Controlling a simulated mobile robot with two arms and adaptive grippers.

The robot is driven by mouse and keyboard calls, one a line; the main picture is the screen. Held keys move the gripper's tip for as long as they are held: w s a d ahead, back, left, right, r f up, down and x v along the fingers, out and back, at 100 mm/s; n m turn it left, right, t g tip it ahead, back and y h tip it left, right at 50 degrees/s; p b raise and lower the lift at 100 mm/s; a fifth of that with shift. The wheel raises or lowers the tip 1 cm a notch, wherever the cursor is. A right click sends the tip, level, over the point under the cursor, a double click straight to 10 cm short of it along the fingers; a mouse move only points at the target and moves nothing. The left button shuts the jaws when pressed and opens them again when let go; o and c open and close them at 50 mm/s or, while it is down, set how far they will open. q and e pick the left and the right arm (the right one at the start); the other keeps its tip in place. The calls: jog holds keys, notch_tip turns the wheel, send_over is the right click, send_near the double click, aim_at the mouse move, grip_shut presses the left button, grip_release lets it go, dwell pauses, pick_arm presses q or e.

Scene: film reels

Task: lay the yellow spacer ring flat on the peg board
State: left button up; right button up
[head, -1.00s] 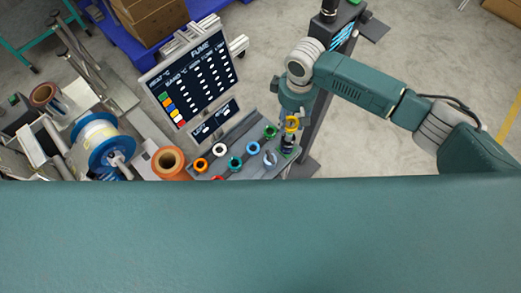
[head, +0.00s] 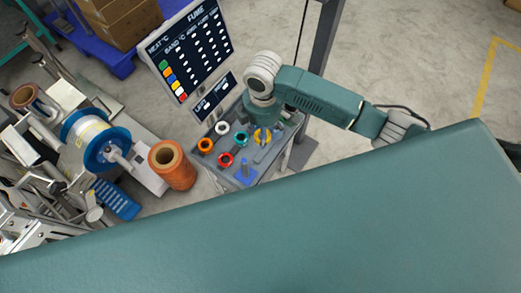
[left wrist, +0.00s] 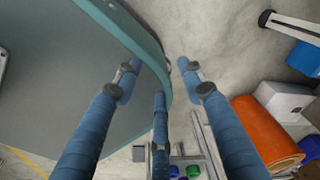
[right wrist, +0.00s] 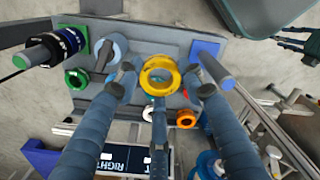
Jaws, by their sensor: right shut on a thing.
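The yellow spacer ring (right wrist: 160,75) lies between the fingers of my right gripper (right wrist: 162,80), face toward the right wrist camera. In the head view the yellow ring (head: 262,136) appears over the grey peg board (head: 262,172), below my right gripper. In the right wrist view the peg board (right wrist: 170,35) has a blue peg (right wrist: 215,70) right of the ring and a peg with a grey-blue ring (right wrist: 108,52) left of it. The gap between ring and board cannot be told. My left gripper (left wrist: 160,80) is open and empty, away from the board.
White (head: 222,128), orange (head: 205,145), teal (head: 241,138) and red (head: 226,160) rings sit close by. A large orange spool (head: 172,168) and a blue-flanged reel (head: 95,140) stand to the left. A display panel (head: 187,50) rises behind. A black spool (right wrist: 55,45) stands at the board's far left in the right wrist view.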

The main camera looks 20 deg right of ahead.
send_near(262, 154)
jog(key=shift+w+f, duration=0.1)
jog(key=shift+f, duration=1)
notch_tip(262, 154, down, 4)
jog(key=shift+r+b, duration=0.25)
jog(key=shift+b, duration=0.2)
jog(key=shift+f, duration=0.4)
jog(key=o, duration=0.9)
jog(key=shift+c, duration=0.2)
jog(key=o, duration=0.3)
pick_arm(q)
jog(key=shift+s+a+f, duration=0.7)
jog(key=shift+s+a, duration=0.05)
jog(key=shift+s, duration=0.2)
jog(key=shift+s, duration=0.1)
